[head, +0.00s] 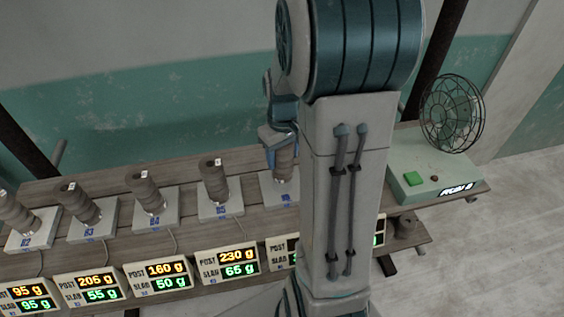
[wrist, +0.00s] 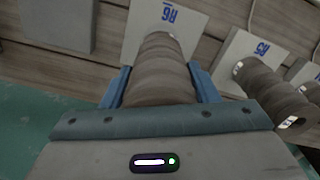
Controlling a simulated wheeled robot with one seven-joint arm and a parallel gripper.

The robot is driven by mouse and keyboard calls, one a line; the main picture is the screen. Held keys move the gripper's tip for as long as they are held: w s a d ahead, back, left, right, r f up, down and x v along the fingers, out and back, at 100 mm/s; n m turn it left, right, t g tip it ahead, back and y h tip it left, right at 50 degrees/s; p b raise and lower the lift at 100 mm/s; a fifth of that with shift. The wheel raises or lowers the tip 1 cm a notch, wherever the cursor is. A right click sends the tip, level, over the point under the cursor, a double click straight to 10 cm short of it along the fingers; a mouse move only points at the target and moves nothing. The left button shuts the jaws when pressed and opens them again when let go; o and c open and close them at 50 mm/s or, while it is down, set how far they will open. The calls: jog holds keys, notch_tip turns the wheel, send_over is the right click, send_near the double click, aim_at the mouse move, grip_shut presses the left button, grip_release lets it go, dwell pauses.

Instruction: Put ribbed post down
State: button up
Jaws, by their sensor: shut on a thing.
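My gripper (head: 281,138) is shut on a brown-grey ribbed post (head: 285,165), with one blue finger on each side of it in the wrist view (wrist: 160,88). The ribbed post (wrist: 158,70) appears upright at the pale slab (head: 272,194) marked R6, which also shows in the wrist view (wrist: 197,28). The post's lower end overlaps the slab in both views; I cannot tell whether it touches. My arm hides the right part of this spot in the head view.
Similar posts stand on slabs to the left, including R5 (head: 215,180) and R4 (head: 146,192). Lit weight displays (head: 229,262) line the front shelf. A green box (head: 431,181) with a wire fan (head: 452,113) stands right. A blank grey slab (wrist: 58,22) shows in the wrist view.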

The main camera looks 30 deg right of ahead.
aim_at(282, 165)
jog(key=shift+a+f+p, duration=0.1)
jog(key=shift+f+p, duration=0.25)
jog(key=shift+f, duration=1.7)
jog(key=shift+f, duration=0.1)
jog(key=shift+f, duration=0.15)
jog(key=o, duration=1.4)
jog(key=shift+r, duration=0.2)
